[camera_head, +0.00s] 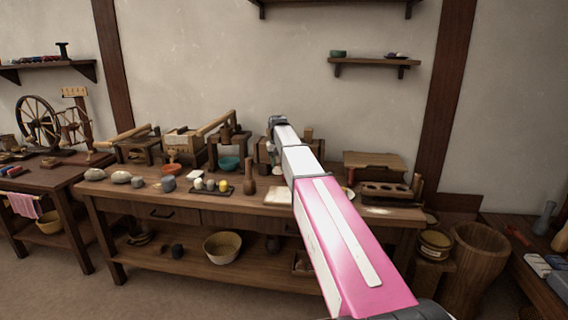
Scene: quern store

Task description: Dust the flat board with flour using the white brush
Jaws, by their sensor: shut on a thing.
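A flat brown wooden board (374,160) lies raised at the back right of the workbench, behind a block with round hollows. I cannot tell whether it is the board to be dusted. A pale flat square (278,195) lies near the bench front, partly behind my arm. A whitish patch, perhaps flour, shows on the bench top at the right front. I cannot make out the white brush. My pink and white arm reaches over the bench, and its far end is above the back of the bench.
The workbench (177,199) holds stones, a small tray with round items (210,186), a teal bowl (229,163) and wooden devices. A yellow bowl (222,247) sits on its lower shelf. A wooden tub (480,258) stands right. A spinning wheel (38,122) is left.

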